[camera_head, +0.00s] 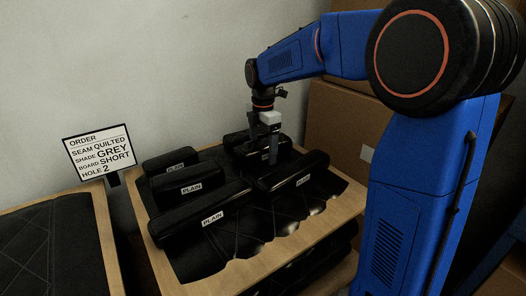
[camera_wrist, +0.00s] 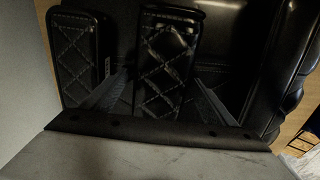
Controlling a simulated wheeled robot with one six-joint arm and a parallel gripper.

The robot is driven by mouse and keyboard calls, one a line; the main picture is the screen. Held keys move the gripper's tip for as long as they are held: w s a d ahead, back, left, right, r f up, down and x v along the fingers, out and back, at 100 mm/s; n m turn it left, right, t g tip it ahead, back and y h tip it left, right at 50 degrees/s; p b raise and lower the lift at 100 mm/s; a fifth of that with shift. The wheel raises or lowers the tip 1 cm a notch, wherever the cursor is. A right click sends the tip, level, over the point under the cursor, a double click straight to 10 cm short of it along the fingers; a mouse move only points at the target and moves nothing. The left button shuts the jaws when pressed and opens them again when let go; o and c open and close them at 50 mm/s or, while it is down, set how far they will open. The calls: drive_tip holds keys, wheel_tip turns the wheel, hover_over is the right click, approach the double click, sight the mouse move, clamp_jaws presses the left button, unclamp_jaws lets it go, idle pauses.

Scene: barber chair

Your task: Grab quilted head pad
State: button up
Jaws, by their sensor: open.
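A black quilted head pad (camera_wrist: 165,50) with diamond stitching lies in the middle of the wrist view. My gripper (camera_wrist: 162,78) is open, with one finger on each side of this pad's near part. I cannot tell whether the fingers touch it. A second quilted pad (camera_wrist: 75,55) lies to its left. In the head view my gripper (camera_head: 271,155) points down among the black pads at the back right of the wooden-edged tray (camera_head: 316,236). The quilting of the pads there is too dark to make out.
Several pads labelled PLAIN, such as the long front one (camera_head: 205,212) and the right one (camera_head: 292,172), lie close around. An order card (camera_head: 97,148) reads seam quilted, shade grey, board short, hole 2. Cardboard boxes (camera_head: 335,125) stand behind right.

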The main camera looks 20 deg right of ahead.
drive_tip(key=c, duration=1.3)
drive_tip(key=shift+r, duration=0.1)
